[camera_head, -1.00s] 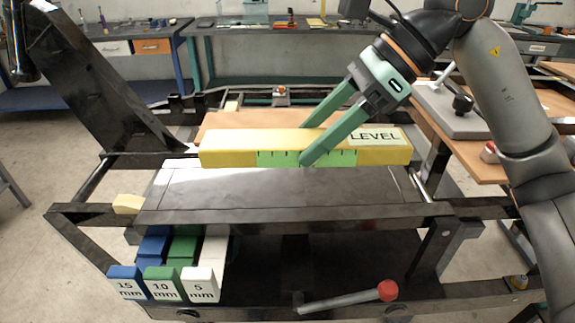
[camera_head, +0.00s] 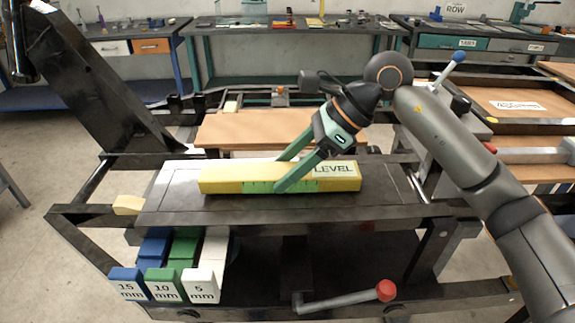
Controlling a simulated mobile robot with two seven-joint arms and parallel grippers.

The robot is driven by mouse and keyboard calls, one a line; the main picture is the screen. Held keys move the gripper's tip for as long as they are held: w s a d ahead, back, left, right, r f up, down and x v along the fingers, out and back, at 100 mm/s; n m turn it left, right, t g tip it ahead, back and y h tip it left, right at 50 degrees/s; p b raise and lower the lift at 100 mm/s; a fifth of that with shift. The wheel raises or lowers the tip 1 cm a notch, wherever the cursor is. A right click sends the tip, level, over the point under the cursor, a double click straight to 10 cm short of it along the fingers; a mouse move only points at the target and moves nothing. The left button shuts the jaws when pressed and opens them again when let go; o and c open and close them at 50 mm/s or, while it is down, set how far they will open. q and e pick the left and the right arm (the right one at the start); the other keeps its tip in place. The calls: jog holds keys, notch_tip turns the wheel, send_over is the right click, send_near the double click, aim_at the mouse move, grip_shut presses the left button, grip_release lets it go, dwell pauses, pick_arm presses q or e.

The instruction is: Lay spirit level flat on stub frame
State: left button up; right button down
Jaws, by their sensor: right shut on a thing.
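The yellow spirit level (camera_head: 222,180), with a green scale on its front and a LEVEL label, is at the middle of the dark flat plate of the stub frame (camera_head: 380,212). It lies lengthwise across the plate, level and at or just above its surface; I cannot tell if it touches. My right gripper (camera_head: 283,174) is shut on the spirit level around its middle, one finger in front and one behind. My left gripper is not in view.
Blue (camera_head: 126,284), green (camera_head: 163,284) and white (camera_head: 199,284) blocks marked 15, 10 and 5 mm stand at the lower left. A red-knobbed lever (camera_head: 345,298) is at the front. A dark slanted beam (camera_head: 95,75) rises at the left. A brown board (camera_head: 255,130) lies behind the plate.

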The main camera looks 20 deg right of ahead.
jog(key=shift+f, duration=0.1)
jog(key=c, duration=0.6)
grip_release()
jog(key=shift+f, duration=0.15)
jog(key=o, duration=0.5)
jog(key=shift+r, duration=0.3)
jog(key=shift+d+r, duration=0.25)
jog(key=v, duration=1)
jog(key=shift+s+d+r, duration=0.15)
jog(key=shift+d+r, duration=0.05)
jog(key=shift+d, duration=0.05)
jog(key=shift+s+d+r, duration=0.1)
jog(key=shift+d+r, duration=0.1)
jog(key=shift+r, duration=0.05)
